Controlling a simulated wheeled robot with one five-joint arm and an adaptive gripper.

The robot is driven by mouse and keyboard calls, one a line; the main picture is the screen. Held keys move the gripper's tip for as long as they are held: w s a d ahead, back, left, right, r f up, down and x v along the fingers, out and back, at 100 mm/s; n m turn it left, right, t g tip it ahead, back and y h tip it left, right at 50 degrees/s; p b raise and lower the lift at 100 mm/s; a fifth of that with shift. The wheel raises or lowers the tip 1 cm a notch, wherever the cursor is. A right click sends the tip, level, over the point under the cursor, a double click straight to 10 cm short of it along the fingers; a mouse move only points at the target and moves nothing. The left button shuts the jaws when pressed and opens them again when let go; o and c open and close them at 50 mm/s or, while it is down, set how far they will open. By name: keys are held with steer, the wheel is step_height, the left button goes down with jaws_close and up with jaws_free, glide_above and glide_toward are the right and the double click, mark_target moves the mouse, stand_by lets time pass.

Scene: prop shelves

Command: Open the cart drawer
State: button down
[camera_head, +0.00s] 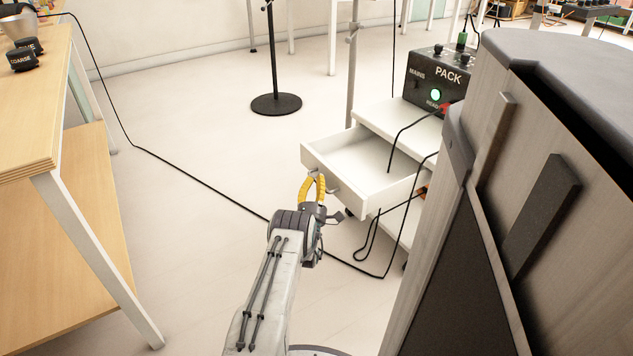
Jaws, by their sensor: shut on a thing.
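The white cart (389,122) stands right of centre. Its white drawer (345,152) is pulled out toward the left, and its inside shows empty. A small metal handle (333,190) is on the drawer's front face. My gripper (313,178) is at that front face, with its yellow fingers closed at the handle. The fingers partly cover the handle, so the exact grip is hard to see.
A black PACK box (437,82) with a green light sits on the cart. Black cables hang over the drawer's right side and run across the floor. A large grey cabinet (480,200) fills the right. A wooden table (30,100) stands left. A black stand base (276,104) is behind.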

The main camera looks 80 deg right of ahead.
steer(key=shift+r, duration=0.15)
steer(key=c, duration=1.1)
jaws_free()
steer(key=shift+v, duration=3.75)
